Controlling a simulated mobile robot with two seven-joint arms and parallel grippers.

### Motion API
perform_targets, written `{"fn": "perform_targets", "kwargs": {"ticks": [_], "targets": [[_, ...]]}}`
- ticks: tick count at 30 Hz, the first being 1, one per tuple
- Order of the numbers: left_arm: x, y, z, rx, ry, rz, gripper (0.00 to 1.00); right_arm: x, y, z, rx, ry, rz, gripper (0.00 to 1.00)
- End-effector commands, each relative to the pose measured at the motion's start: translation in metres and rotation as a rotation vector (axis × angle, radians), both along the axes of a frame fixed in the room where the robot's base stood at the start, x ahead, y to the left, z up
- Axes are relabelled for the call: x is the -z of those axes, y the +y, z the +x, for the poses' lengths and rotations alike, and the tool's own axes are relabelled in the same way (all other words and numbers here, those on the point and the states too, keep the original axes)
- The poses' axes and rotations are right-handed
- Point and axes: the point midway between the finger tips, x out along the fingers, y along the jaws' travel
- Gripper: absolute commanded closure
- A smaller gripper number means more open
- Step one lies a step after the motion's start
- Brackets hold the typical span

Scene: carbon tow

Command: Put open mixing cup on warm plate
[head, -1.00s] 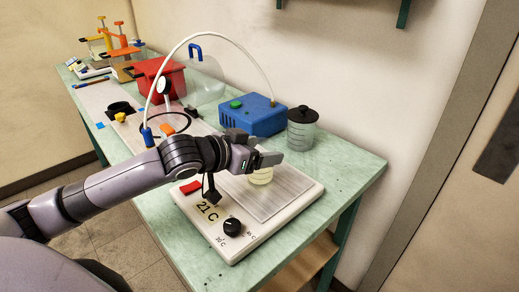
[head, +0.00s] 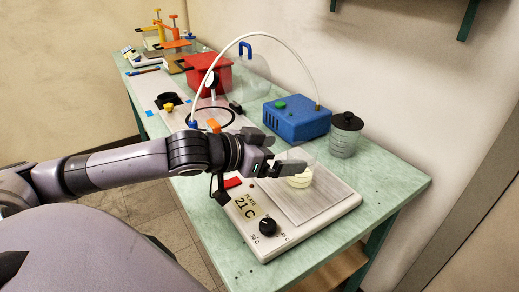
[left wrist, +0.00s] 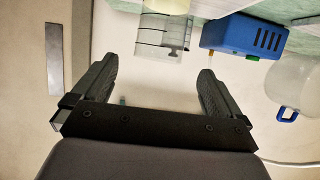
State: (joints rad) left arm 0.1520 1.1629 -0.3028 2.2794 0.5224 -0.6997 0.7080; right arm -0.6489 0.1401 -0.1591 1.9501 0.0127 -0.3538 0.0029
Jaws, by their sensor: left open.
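The open mixing cup (head: 300,179) is a small clear cup with pale yellow contents. It stands on the ribbed top of the warm plate (head: 325,207), near the plate's back edge. The plate is a white slab with a black knob and a "21 C" display. My left gripper (head: 291,160) is just above and beside the cup and hides part of it. In the left wrist view the left gripper (left wrist: 157,82) is open with nothing between its fingers, and the pale yellow cup (left wrist: 168,5) is cut off at the top edge. My right gripper is not in view.
A clear jar with a black lid (head: 346,136) and a blue box (head: 297,121) with a white hose stand behind the plate. A red container (head: 207,75) and orange clamps are farther back. The green table (head: 395,180) is clear right of the plate.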

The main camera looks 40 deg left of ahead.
Motion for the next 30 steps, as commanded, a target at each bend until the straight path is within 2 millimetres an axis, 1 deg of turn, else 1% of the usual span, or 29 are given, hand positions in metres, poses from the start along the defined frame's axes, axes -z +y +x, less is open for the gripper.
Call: {"fn": "perform_targets", "kwargs": {"ticks": [6, 21, 30], "targets": [[-0.007, 0.004, -0.020, 0.008, 0.003, 0.007, 0.00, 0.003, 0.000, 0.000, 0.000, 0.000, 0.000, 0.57], [-0.016, 0.013, -0.039, -0.002, 0.003, 0.000, 0.00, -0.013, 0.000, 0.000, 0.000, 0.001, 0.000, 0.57], [-0.019, 0.014, -0.045, 0.004, 0.001, 0.002, 0.00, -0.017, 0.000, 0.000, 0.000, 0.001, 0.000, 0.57]]}}
